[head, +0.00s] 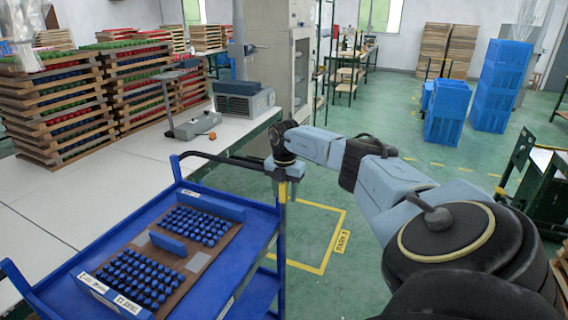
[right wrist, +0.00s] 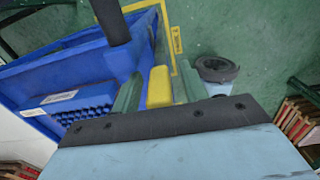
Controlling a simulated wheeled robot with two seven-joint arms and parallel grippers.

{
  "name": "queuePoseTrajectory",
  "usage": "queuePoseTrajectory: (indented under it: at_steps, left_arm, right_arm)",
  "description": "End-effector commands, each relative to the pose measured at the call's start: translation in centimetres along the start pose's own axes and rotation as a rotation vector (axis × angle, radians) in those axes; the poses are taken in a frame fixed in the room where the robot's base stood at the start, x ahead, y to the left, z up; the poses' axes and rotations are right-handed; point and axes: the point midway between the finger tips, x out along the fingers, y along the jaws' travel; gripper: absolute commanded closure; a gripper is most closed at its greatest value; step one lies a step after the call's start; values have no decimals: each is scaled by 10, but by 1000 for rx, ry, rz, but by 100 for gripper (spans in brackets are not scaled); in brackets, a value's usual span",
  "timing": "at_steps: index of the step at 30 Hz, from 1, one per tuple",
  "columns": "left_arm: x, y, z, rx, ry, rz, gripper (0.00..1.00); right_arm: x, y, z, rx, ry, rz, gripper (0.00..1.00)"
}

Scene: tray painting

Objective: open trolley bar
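The blue trolley (head: 253,205) stands at the lower left of the head view, with dark blue tube handles at its ends. A short yellow bar (head: 283,191) hangs at its far right corner post. My right gripper (head: 284,165) is at this corner, just above the yellow bar. In the right wrist view, the yellow bar (right wrist: 160,87) lies between the two green fingers, with narrow gaps beside it. The fingers look apart; any contact on the bar's far side is hidden. My left gripper is not in view.
A brown tray (head: 150,257) with many blue parts lies on the trolley. A white workbench (head: 120,165) with stacked trays is on the left. Blue crates (head: 447,110) stand at the back right. Green floor right of the trolley is open, with a yellow marked outline (head: 345,222).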

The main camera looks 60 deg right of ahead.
Motion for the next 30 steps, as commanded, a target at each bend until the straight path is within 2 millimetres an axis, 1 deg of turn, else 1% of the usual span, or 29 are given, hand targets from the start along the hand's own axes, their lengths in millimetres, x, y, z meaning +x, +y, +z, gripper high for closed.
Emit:
queuePoseTrajectory:
  at_steps: [5, 8, 11, 18, 21, 25, 27, 30]
  left_arm:
    - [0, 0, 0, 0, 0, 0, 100]
    - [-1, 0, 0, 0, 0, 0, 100]
    - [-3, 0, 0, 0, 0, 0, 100]
    - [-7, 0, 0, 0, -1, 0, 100]
    - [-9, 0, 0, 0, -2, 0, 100]
    - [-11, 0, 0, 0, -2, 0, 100]
    - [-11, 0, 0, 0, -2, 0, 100]
    - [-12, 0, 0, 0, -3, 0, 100]
  right_arm:
    - [0, 0, -1, -2, 2, -1, 56]
    - [-7, 1, -1, -2, 2, 1, 56]
    - [-23, 1, -1, -3, 1, 1, 56]
    - [-78, 1, 0, -2, -1, 4, 56]
    - [-98, 1, 0, -1, 0, 4, 56]
    - [-119, 1, -1, -1, 1, 2, 56]
    - [-126, 1, 0, -1, 0, 2, 56]
    - [-132, 0, 0, -1, 0, 0, 56]
